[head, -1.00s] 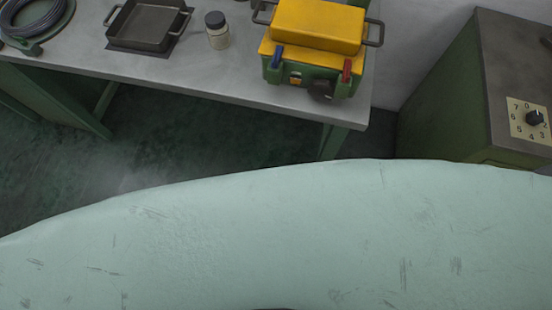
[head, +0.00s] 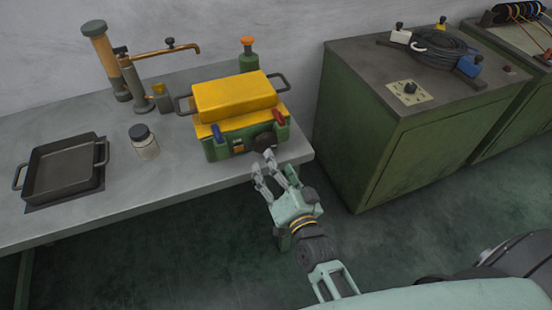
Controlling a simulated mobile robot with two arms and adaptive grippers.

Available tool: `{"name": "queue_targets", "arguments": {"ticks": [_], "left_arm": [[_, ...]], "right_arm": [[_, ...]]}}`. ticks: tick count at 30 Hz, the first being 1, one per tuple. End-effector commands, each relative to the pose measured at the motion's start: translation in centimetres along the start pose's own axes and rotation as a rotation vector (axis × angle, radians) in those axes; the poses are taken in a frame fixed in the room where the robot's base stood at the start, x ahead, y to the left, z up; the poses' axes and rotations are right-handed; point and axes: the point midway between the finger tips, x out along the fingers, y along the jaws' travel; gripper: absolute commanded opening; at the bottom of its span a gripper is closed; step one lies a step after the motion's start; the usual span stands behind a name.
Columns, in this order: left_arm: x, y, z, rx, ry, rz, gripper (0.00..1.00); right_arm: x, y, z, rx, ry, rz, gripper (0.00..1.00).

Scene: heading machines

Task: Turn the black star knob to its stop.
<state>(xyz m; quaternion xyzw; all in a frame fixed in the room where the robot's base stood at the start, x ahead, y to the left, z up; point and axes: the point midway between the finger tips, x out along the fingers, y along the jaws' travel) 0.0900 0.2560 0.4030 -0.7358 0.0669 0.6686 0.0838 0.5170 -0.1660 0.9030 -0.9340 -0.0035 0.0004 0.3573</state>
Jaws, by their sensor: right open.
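The black star knob (head: 264,142) sits low on the front right of a green machine (head: 217,149) with a yellow top (head: 235,97). My right gripper (head: 268,163) is open, its fingers pointing up toward the knob from just in front of the table edge. The fingertips are close below the knob; I cannot tell whether they touch it. No turn mark on the knob can be made out. My left gripper is not in view.
The machine stands on a grey table (head: 110,205) with a black pan (head: 62,170), a lidded jar (head: 144,143) and a brass-piped pump (head: 125,75). A green cabinet (head: 350,130) with a dial stands right, across a gap. Blue and red levers flank the machine's front.

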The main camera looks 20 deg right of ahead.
Motion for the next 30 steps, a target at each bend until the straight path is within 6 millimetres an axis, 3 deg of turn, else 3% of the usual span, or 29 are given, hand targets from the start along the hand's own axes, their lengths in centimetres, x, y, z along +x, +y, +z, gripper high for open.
{"name": "queue_targets", "arguments": {"ticks": [7, 15, 26, 30], "left_arm": [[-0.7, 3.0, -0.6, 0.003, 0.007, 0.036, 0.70], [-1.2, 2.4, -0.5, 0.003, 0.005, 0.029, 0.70], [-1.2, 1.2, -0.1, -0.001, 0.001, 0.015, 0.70], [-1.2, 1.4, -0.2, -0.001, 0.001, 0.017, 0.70]], "right_arm": [[3.5, -0.2, -0.3, 0.002, 0.003, -0.002, 0.70], [7.0, -0.1, -0.1, 0.001, 0.001, -0.001, 0.70], [7.6, 0.0, -0.1, 0.001, 0.001, 0.000, 0.70], [7.6, 0.0, -0.1, 0.000, 0.001, 0.000, 0.58]]}}
